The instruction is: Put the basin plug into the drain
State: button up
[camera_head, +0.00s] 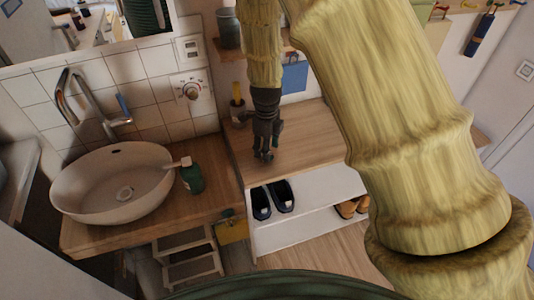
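The pale round basin (92,186) stands on a wooden counter at the left of the head view. Its drain (125,193) shows as a small round fitting in the basin floor. I cannot make out a separate basin plug; the fitting is too small to tell whether anything lies on it. My dark gripper (264,157) hangs pointing down over the wooden bench top, right of the basin and well apart from it. The view is too small to show whether its fingers are open or shut, or whether they hold anything.
A metal tap (84,105) rises behind the basin. A dark green soap bottle (192,176) stands at the basin's right edge. A dark cup (229,29) sits on a shelf above. Shoes (272,199) lie on the white shelf under the bench. The bench top's right part is clear.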

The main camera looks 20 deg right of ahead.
jog(key=shift+f, duration=1.1)
grip_shut()
jog(key=shift+r, duration=0.1)
